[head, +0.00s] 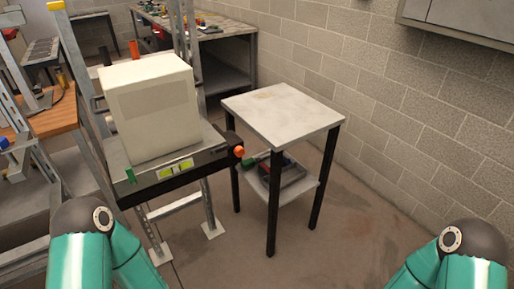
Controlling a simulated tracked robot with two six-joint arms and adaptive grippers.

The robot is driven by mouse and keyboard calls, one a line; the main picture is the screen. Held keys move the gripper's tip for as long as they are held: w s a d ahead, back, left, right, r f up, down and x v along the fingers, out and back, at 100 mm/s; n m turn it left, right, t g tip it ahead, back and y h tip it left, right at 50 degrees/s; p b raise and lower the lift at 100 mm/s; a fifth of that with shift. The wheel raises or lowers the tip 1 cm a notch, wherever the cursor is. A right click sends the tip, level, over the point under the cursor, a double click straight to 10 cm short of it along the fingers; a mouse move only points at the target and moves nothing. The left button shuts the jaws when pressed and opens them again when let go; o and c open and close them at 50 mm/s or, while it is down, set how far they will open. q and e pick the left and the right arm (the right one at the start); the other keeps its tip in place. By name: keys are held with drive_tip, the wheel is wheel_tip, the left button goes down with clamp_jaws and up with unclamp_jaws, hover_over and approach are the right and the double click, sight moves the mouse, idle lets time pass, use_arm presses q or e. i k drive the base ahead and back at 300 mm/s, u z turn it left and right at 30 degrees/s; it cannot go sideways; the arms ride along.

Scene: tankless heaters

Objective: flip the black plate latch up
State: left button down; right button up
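A white box-shaped unit (151,106) sits on a dark, slightly tilted plate (205,161) fixed to a metal rack, left of centre. The plate's front edge carries yellow-green labels (175,168). A small green piece (130,175) stands at its left front corner, and a round orange knob (239,151) is at its right end. I cannot tell which part is the black plate latch or how it lies. Only my teal arm links show, at the bottom left and bottom right. Both grippers are out of view.
A white-topped side table (283,107) with black legs stands right of the rack; its lower shelf holds a dark tray (283,178). A cluttered workbench (205,28) is at the back and a wooden bench (50,122) at left. A block wall bounds the right; floor before it is clear.

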sight(213, 152)
drive_tip(key=z, duration=0.3)
drive_tip(key=i, duration=0.95)
drive_tip(key=u, duration=0.45)
